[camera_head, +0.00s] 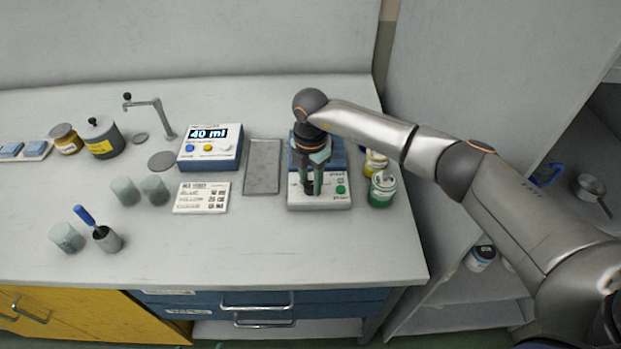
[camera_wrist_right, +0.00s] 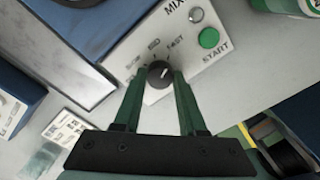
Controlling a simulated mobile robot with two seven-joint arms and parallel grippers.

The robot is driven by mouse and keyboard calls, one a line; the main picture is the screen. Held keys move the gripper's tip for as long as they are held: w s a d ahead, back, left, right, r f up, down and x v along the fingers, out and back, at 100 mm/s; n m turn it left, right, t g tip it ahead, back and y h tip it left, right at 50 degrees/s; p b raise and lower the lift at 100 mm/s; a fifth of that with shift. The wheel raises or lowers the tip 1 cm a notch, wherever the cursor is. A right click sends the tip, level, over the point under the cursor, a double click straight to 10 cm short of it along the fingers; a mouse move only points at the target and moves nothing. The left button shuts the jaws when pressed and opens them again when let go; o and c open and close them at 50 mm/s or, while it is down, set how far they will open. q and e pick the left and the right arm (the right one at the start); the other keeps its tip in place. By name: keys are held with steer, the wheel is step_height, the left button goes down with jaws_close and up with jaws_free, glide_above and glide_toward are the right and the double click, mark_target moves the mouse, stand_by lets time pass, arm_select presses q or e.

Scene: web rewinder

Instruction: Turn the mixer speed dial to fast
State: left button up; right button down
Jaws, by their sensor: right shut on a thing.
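The mixer (camera_head: 335,201) is a blue and white unit near the right end of the bench. Its white front panel (camera_wrist_right: 150,32) has a black speed dial (camera_wrist_right: 159,72), with labels around it and FAST at its upper right. A pale mark shows on the dial's upper right part; I cannot tell exactly which label it meets. My right gripper (camera_head: 311,190) reaches down over the panel. In the wrist view its two green fingers (camera_wrist_right: 160,80) are closed against the dial's sides. In the head view the gripper hides the dial. My left gripper is not in view.
The green START button (camera_wrist_right: 208,38) sits beside the dial. Jars (camera_head: 382,189) stand just right of the mixer, close to my arm. A grey tray (camera_head: 262,167), a text card (camera_head: 201,197) and a blue 40 ml display unit (camera_head: 211,150) lie left.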

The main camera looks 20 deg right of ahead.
mark_target(311, 185)
stand_by(0.4)
steer(key=shift+c, duration=2.3)
jaws_free()
steer(key=shift+r, duration=0.1)
step_height(311, 185, up, 12)
steer(key=shift+r+b, duration=0.2)
steer(key=shift+b, duration=0.25)
steer(key=shift+s, duration=0.1)
